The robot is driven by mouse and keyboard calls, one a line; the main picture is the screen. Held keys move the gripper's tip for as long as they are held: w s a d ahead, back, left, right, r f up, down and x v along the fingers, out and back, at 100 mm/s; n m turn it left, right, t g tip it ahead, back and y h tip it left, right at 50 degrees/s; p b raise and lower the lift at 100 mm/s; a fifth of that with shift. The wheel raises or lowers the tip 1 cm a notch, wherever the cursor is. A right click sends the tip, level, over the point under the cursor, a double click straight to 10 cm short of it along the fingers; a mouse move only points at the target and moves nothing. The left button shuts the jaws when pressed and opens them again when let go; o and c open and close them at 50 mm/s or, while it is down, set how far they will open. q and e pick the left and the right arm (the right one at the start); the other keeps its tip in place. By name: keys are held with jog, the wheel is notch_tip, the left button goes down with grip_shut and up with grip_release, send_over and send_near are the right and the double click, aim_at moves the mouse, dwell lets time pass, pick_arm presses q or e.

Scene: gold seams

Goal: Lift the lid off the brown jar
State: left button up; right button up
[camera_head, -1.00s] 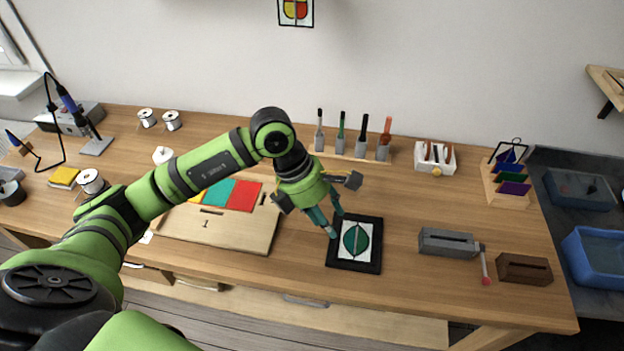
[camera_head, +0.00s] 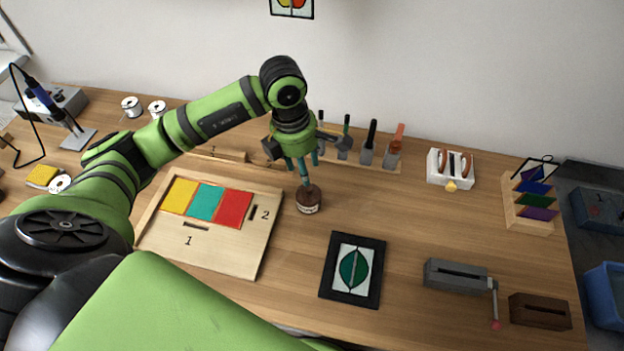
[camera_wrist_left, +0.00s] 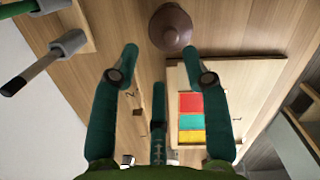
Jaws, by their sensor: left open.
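The brown jar (camera_head: 308,203) stands upright on the wooden table, right of the panel board, with a pale label on its side and a brown lid on top. My left gripper (camera_head: 299,176) is above the jar, slightly to its left in the head view, with teal fingers pointing down. One fingertip overlaps the lid in the picture; contact cannot be told. In the left wrist view the round knobbed lid (camera_wrist_left: 171,28) lies beyond the spread fingertips (camera_wrist_left: 161,58), with nothing between them. My right gripper is not in view.
The board with coloured panels (camera_head: 216,252) lies left of the jar. A black-framed leaf panel (camera_head: 327,282) lies in front. A rack of upright tools (camera_head: 366,157) stands behind. A white holder (camera_head: 440,178) and grey block (camera_head: 455,275) are to the right. Bare table lies between.

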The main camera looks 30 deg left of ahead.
aim_at(308, 188)
pick_arm(q)
jog(key=shift+s+d+f+p, duration=0.35)
jog(key=shift+f+p, duration=0.25)
jog(key=shift+s+d+f+p, duration=0.3)
jog(key=shift+s+f+p, duration=0.05)
jog(key=shift+f+p, duration=0.25)
jog(key=shift+w+d+f, duration=0.1)
jog(key=shift+w+f, duration=0.1)
jog(key=shift+f, duration=1)
jog(key=shift+w+f, duration=0.1)
jog(key=shift+f, duration=0.25)
grip_shut()
jog(key=shift+r, duration=0.1)
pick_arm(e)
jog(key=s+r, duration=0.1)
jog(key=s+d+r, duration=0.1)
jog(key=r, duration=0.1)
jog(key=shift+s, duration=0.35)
